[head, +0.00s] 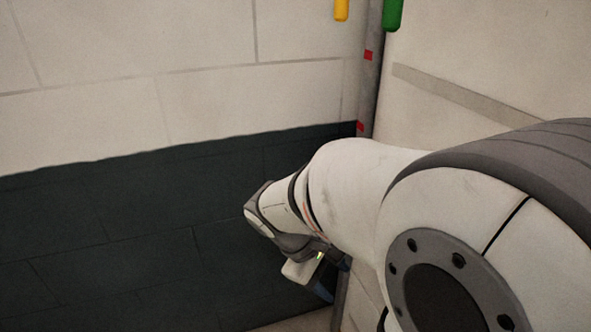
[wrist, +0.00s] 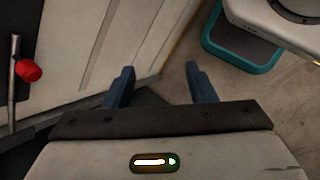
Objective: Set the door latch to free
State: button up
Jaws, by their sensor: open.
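In the wrist view, a red knob (wrist: 29,71) sits on a thin upright metal rod (wrist: 14,90) at the far left. I cannot tell whether this is the door latch, and no latch setting can be read. A pale panelled surface (wrist: 130,35), possibly the door, fills the upper middle. My gripper (wrist: 160,68) is open, its two blue fingers apart with nothing between them. It is to the right of the red knob and apart from it. In the head view my gripper (head: 326,291) hangs low, partly hidden behind my arm.
In the head view, a grey pole with red bands (head: 369,75) stands in the corner. A yellow piece (head: 341,9) and a green piece (head: 393,14) show at the top edge. A wall with dark lower panels (head: 120,235) is at left. Bare floor (wrist: 185,85) shows in the wrist view.

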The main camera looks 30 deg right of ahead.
jog(key=w+d+n+h, duration=0.3)
jog(key=d+n+h, duration=0.1)
jog(key=d, duration=0.3)
jog(key=w+d+n+h, duration=0.3)
jog(key=d+n+h, duration=0.1)
jog(key=d, duration=0.3)
jog(key=w+d+n+h, duration=0.3)
jog(key=d+n+h, duration=0.1)
jog(key=d, duration=0.3)
jog(key=shift+w+d+r+n, duration=0.1)
jog(key=shift+w+d+n, duration=0.1)
jog(key=shift+d+n, duration=0.3)
jog(key=shift+a, duration=0.15)
grip_shut()
